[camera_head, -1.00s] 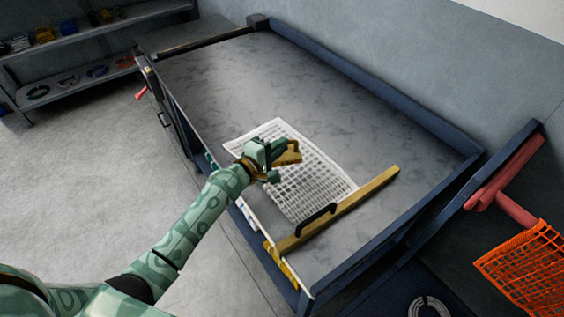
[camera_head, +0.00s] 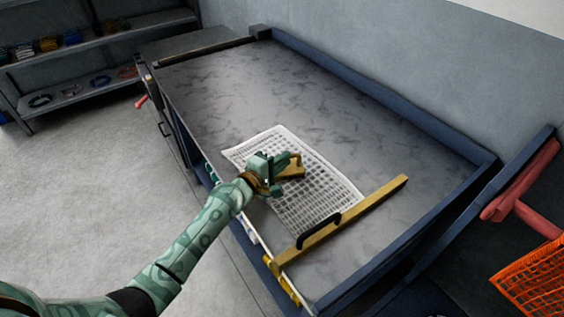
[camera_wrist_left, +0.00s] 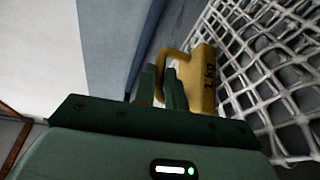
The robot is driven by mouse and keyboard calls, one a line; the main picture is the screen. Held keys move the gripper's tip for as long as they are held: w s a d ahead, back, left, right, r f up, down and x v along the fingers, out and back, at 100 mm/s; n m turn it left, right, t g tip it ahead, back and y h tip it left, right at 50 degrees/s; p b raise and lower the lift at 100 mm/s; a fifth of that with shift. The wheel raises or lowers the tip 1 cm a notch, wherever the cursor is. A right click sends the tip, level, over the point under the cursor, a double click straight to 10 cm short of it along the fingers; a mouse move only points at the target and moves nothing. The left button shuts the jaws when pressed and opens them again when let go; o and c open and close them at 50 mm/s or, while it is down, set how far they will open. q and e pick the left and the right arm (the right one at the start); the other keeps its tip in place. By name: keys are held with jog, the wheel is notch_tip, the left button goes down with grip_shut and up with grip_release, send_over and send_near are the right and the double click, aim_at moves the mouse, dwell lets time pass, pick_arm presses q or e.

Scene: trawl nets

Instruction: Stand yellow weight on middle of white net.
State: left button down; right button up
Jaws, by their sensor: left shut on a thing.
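The yellow weight (camera_head: 294,167) is a small block with a handle, and in the left wrist view it (camera_wrist_left: 203,78) bears the mark "1 kg". My left gripper (camera_head: 277,171) is shut on its handle. In the left wrist view the fingers (camera_wrist_left: 164,84) close at the handle. The white net (camera_head: 318,186) lies flat on the grey table. In the head view the weight appears over the net's middle. In the left wrist view the net (camera_wrist_left: 262,75) shows to the right of the weight. I cannot tell whether the weight touches the net. My right gripper is not in view.
A yellow bar with a black handle (camera_head: 350,217) lies across the table at the net's near right edge. The table (camera_head: 260,85) is bare towards the back and has a raised blue rim (camera_head: 390,105). An orange net (camera_head: 540,280) hangs at the right.

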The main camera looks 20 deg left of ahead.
pick_arm(q)
jog(key=shift+s+d+f+b, duration=0.1)
jog(key=shift+s+f+b, duration=0.05)
jog(key=shift+f, duration=0.3)
jog(key=shift+s+d+f+b, duration=0.1)
jog(key=shift+f+b, duration=0.05)
jog(key=shift+f, duration=0.3)
jog(key=c, duration=1.5)
grip_release()
jog(key=shift+a+f, duration=0.1)
jog(key=shift+f, duration=0.05)
jog(key=shift+o, duration=0.2)
jog(key=shift+r, duration=0.3)
jog(key=shift+r+p, duration=0.5)
jog(key=shift+p, duration=0.25)
jog(key=p+v, duration=0.1)
jog(key=v, duration=0.9)
jog(key=shift+s+a+r, duration=0.15)
jog(key=shift+a+r, duration=0.05)
jog(key=shift+a, duration=0.05)
jog(key=shift+s+a+r, duration=0.2)
jog(key=shift+s, duration=0.4)
